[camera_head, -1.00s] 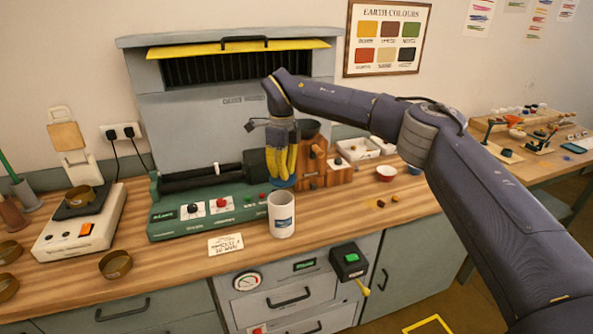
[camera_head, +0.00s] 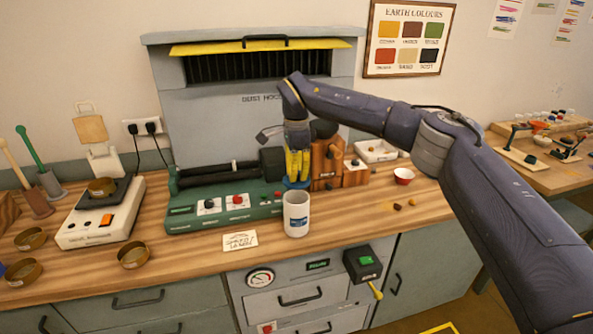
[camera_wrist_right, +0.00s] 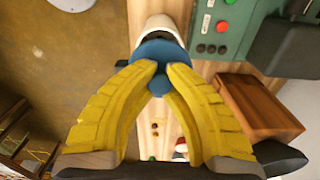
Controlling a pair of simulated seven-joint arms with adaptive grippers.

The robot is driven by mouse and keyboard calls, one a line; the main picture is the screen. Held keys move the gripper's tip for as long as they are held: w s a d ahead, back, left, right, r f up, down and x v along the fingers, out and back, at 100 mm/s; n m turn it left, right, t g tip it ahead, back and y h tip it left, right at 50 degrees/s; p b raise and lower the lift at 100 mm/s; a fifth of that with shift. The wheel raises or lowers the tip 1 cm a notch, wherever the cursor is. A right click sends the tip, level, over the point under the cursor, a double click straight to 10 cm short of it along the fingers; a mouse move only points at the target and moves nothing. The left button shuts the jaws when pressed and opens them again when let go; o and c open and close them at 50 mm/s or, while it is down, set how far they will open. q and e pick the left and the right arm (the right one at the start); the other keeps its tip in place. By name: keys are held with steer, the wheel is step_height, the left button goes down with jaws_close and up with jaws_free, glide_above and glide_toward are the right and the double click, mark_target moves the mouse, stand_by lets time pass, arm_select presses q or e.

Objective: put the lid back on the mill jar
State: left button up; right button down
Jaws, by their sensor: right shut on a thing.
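The mill jar (camera_head: 296,216) is a white cylinder with a blue label, upright near the front edge of the bench. The blue lid (camera_head: 297,184) shows right at the jar's far rim, so I cannot tell whether they touch. My right gripper (camera_head: 298,170), with yellow fingers, comes from above and is shut on the lid. In the right wrist view the fingertips (camera_wrist_right: 162,68) pinch the knob of the lid (camera_wrist_right: 160,52), which partly covers the white jar (camera_wrist_right: 165,26). My left gripper is not in view.
A green mill base (camera_head: 225,207) stands behind and left of the jar. A wooden block (camera_head: 326,165) is just behind the gripper. A card (camera_head: 240,241) lies left of the jar. A scale (camera_head: 100,215) and brass dishes are farther left; a red bowl (camera_head: 403,176) is right.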

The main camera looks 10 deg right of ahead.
steer(key=shift+f, duration=2.5)
steer(key=shift+f, duration=0.25)
stand_by(0.8)
steer(key=c, duration=0.9)
jaws_free()
steer(key=shift+o, duration=0.2)
steer(key=shift+r, duration=3.45)
steer(key=shift+c, duration=0.3)
jaws_close()
